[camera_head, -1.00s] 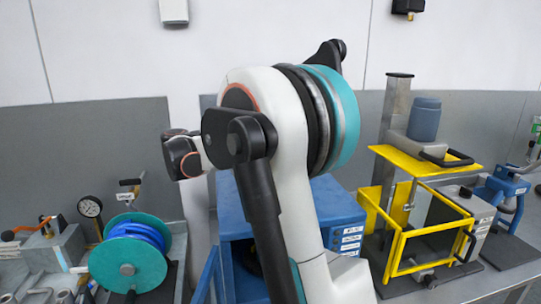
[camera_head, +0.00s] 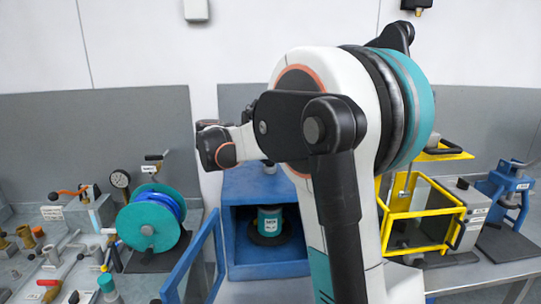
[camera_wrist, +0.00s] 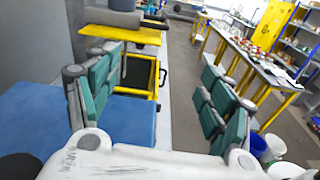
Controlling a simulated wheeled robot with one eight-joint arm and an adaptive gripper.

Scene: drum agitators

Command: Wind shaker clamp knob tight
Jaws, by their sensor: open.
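A blue cabinet (camera_head: 252,183), which looks like the shaker, stands open at the front in the head view. A teal can with a white label (camera_head: 270,220) stands upright inside it on a dark round base. The clamp knob cannot be made out; my arm covers part of the cabinet's top and right side. In the wrist view my gripper (camera_wrist: 158,78) is open and empty, its teal-padded fingers wide apart. A blue surface (camera_wrist: 35,125), likely the cabinet's top, lies below and left of it.
The cabinet's blue door (camera_head: 196,262) swings out to the front left. A teal reel with blue hose (camera_head: 148,222) stands left. A yellow-framed guard machine (camera_head: 420,215) stands right, and beyond it a blue press (camera_head: 508,195). Small fittings and tools lie at the far left.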

